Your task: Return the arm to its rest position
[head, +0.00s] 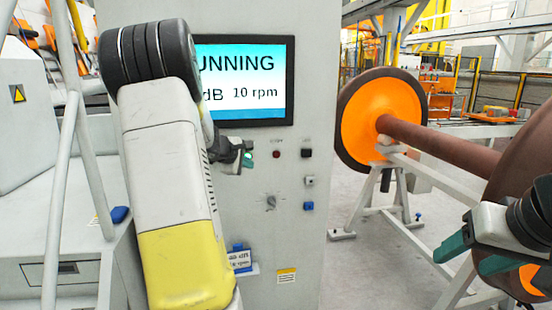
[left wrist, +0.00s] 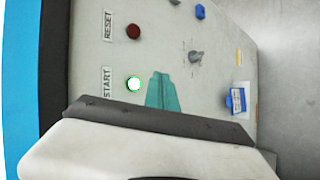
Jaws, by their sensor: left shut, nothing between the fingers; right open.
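My left arm reaches up across the head view, and its gripper (head: 247,158) is beside the grey cabinet's front panel, left of a red button (head: 276,155). The red RESET button (left wrist: 133,31) is beside START. My right gripper (head: 462,256) is open and empty in front of the wheelset, at the lower right. The screen (head: 240,80) shows "UNNING" and "10 rpm", partly hidden by my left arm.
A wheelset with an orange-faced wheel (head: 365,122) and brown axle (head: 440,146) rests on a grey stand (head: 372,205) at right. A knob (head: 271,202) and a blue switch (head: 308,206) are on the panel. A white railing (head: 62,180) stands at left. Bare floor lies between cabinet and stand.

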